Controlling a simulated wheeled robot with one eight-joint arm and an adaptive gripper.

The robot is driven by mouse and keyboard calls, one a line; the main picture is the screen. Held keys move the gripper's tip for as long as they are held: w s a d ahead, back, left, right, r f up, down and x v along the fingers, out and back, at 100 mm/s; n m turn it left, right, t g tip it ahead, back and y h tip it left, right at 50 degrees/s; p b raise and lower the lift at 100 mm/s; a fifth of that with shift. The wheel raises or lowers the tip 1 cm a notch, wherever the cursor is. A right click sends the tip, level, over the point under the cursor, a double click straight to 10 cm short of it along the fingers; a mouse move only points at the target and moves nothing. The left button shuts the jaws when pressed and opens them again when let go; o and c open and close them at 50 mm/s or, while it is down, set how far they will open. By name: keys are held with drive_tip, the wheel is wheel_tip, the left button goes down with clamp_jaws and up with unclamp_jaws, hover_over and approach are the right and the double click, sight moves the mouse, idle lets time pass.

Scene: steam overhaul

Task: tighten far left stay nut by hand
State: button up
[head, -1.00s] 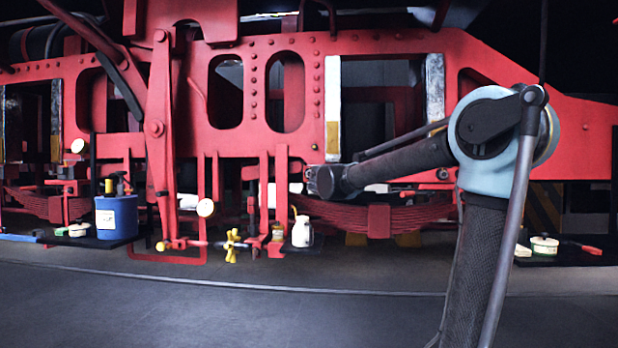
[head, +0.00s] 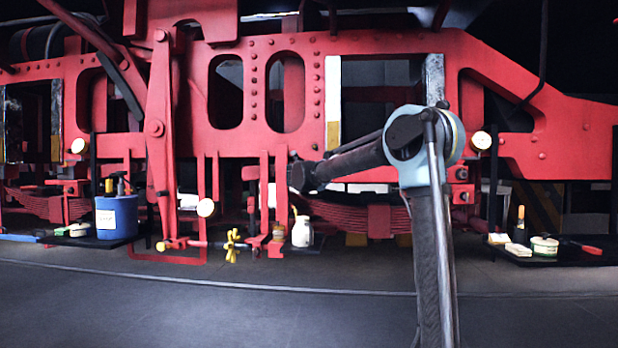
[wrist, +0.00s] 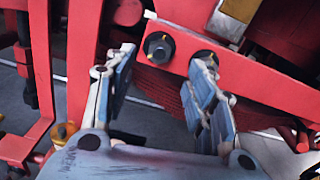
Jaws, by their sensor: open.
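In the wrist view a dark hex nut (wrist: 158,47) sits on a red bar (wrist: 255,85), just beyond and between my fingertips. A second dark nut (wrist: 207,57) lies to its right on the same bar, partly covered by my right finger. I cannot tell from the head view which stay nut each one is. My gripper (wrist: 162,58) is open, with its two blue-grey fingers apart and nothing held between them. In the head view my gripper end (head: 302,176) is in front of the red frame, above the leaf spring (head: 355,215); its fingers are not clear there.
Red uprights (wrist: 82,55) stand close on the left in the wrist view. In the head view a white bottle (head: 302,232), a yellow valve handle (head: 232,245) and a blue container (head: 116,218) are low on the left. A shelf (head: 572,258) with tins is right. The front floor is clear.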

drive_tip(key=w, duration=0.9)
drive_tip(key=shift+w+d, duration=0.2)
drive_tip(key=shift+w, duration=0.1)
drive_tip(key=c, duration=1.1)
